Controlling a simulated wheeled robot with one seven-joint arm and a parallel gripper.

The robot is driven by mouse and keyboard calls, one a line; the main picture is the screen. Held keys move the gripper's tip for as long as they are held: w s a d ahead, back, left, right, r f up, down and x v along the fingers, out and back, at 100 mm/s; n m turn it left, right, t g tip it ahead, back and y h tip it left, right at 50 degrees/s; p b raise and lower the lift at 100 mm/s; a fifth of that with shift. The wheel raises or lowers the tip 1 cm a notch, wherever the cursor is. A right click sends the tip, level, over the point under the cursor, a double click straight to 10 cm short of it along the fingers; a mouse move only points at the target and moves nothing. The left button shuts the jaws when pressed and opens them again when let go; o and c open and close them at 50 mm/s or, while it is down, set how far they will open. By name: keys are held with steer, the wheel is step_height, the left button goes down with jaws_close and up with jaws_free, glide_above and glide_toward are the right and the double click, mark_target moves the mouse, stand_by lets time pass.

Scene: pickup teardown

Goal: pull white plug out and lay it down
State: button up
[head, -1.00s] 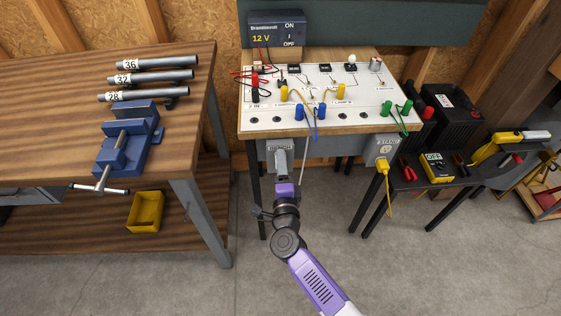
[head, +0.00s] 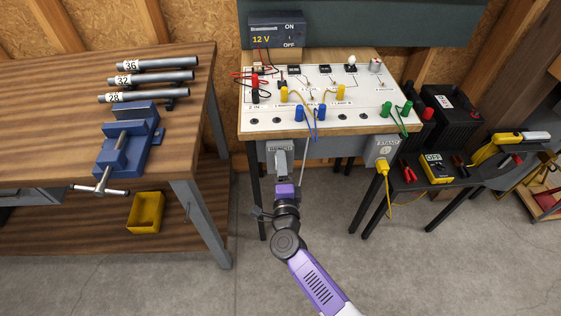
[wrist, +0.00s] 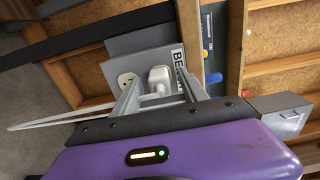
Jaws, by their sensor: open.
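The white plug (wrist: 160,77) sits in a socket of the grey outlet box (wrist: 124,42) in the wrist view. A second, empty socket (wrist: 127,80) shows to its left. My gripper (wrist: 157,92) is open, with its fingers reaching towards the plug, one on each side of it. I cannot tell whether they touch it. In the head view my gripper (head: 283,163) is at the front of the bench, in front of the grey box below the board (head: 262,130), and it hides the plug. A pale cord (head: 303,163) hangs beside the gripper.
A yellow plug (head: 383,167) sits in another outlet box (head: 384,149) to the right. A small black table (head: 412,183) holds a yellow meter (head: 437,168). A wooden workbench (head: 60,150) with a blue vise (head: 128,140) stands left. The floor between is clear.

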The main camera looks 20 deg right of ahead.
stand_by(0.3)
jaws_close()
steer(key=shift+s+a, duration=0.1)
steer(key=shift+s, duration=0.1)
stand_by(1.3)
steer(key=shift+p+v, duration=1.1)
steer(key=shift+v, duration=1.7)
steer(key=s+f+n+y, duration=0.1)
steer(key=s+y, duration=0.1)
steer(key=s, duration=0.4)
steer(key=s+d+f+n+y, duration=0.1)
steer(key=s+n+y, duration=0.1)
steer(key=s, duration=0.4)
steer(key=shift+s+d+f+n+t+y, duration=0.2)
steer(key=shift+s+f+n+t+y, duration=0.15)
steer(key=shift+y, duration=0.45)
